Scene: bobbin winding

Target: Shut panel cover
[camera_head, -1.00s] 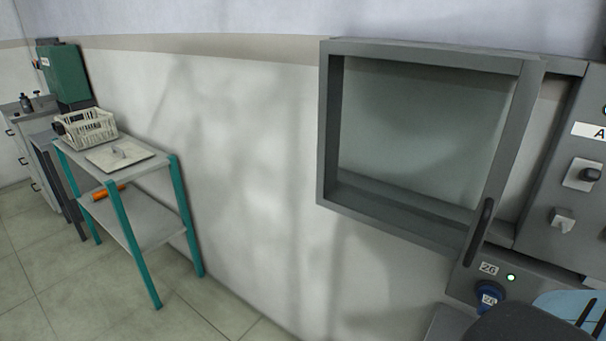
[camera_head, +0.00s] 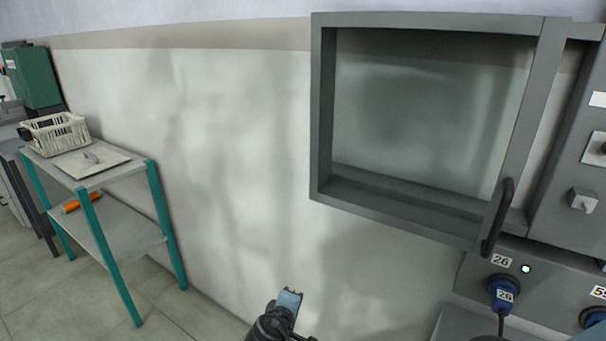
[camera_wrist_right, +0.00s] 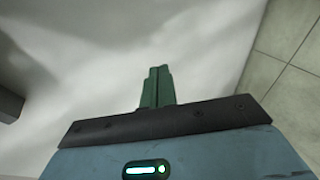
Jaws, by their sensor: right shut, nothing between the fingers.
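The panel cover (camera_head: 420,215) is a deep grey frame with a window, standing out from the wall at the upper right in the head view. It stands open to the left of the control panel. Its black handle (camera_head: 497,217) is on its right upright, near the lower end. My right gripper (camera_wrist_right: 157,72) has green fingers pressed together with nothing between them, in front of a pale blurred surface. A light-blue and black arm end (camera_head: 285,305) at the bottom of the head view looks like the same arm, below the cover and apart from it. My left gripper is not in view.
The control panel (camera_head: 565,190) with knobs is at the right edge. A teal-legged shelf (camera_head: 120,178) with a basket (camera_head: 55,133) stands left. The wall between is clear.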

